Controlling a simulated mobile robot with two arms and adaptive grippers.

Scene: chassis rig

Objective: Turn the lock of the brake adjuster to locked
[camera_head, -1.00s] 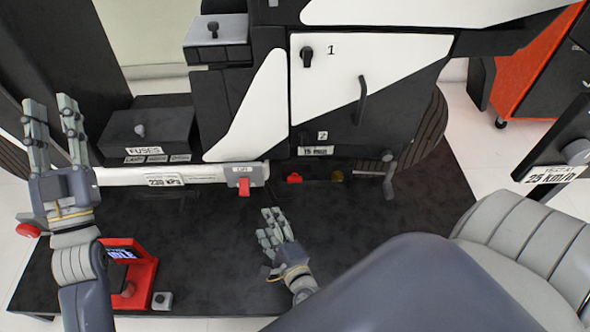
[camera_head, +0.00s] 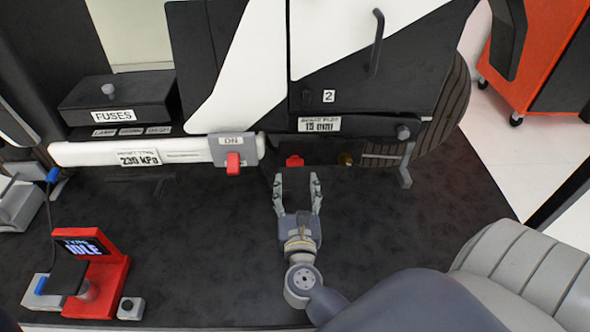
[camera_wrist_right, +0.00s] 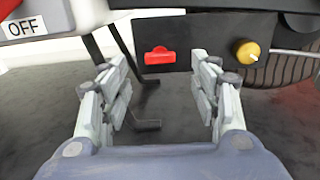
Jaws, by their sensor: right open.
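The brake panel, with a label (camera_head: 319,125) reading 15 mm, is at the lower front of the black and white rig. A grey knob (camera_head: 403,132) is at its right end. My right gripper (camera_head: 297,180) is open and empty, just short of the red handle. My left gripper is out of view.
A red switch (camera_head: 233,162) is left of the red handle. A fuse box (camera_head: 115,102) and a red stand with a screen (camera_head: 100,280) are at the left. A grey seat (camera_head: 535,265) is at lower right. The dark floor mat (camera_head: 200,240) has free room.

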